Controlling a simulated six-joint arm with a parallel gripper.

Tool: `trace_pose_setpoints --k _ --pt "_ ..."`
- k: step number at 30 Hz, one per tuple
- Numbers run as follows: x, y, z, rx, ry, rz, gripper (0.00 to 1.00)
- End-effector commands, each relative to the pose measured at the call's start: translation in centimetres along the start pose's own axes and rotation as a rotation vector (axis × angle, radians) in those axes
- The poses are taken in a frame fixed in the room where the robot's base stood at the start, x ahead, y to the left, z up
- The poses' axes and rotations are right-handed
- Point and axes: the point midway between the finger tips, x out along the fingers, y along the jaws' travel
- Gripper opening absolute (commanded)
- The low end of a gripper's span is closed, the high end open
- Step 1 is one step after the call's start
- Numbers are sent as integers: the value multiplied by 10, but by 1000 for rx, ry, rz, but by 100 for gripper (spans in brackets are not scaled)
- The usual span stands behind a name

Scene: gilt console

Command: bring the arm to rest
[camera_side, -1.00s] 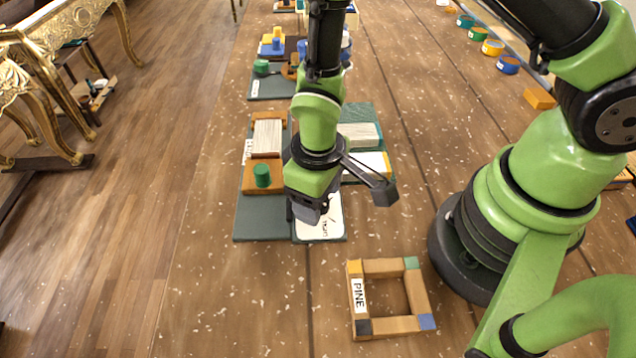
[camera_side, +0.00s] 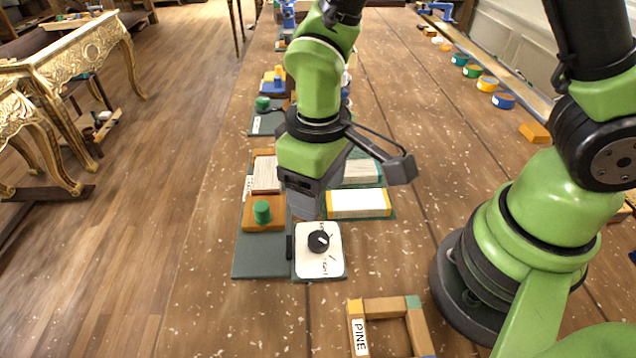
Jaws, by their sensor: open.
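My gripper (camera_side: 306,204) hangs from my green arm above the boards in the middle of the bench. It points down, is open, and has nothing visible between its jaws. Below and slightly right of it, a small black round piece (camera_side: 318,242) lies on a white plate (camera_side: 320,266) with black lettering. The gripper appears apart from the black piece and the plate.
An orange block with a green knob (camera_side: 262,211) and a white pad with yellow ends (camera_side: 358,203) lie close by. A wooden frame labelled PINE (camera_side: 360,335) lies in front. Coloured rings (camera_side: 487,84) line the right side. Bare bench (camera_side: 420,130) lies between.

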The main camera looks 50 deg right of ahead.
Motion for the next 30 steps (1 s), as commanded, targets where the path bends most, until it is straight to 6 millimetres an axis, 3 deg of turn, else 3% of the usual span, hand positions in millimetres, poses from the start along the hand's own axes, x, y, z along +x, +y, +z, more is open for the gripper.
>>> trace_pose_setpoints --k 5,11,15,21,30 --pt "-12 4 -1 27 25 -9 60" --pt "-74 26 6 172 162 -57 60" --pt "-121 44 26 300 281 -100 60" --pt "-169 59 68 455 455 -159 60" --pt "-192 61 109 572 613 -208 60"
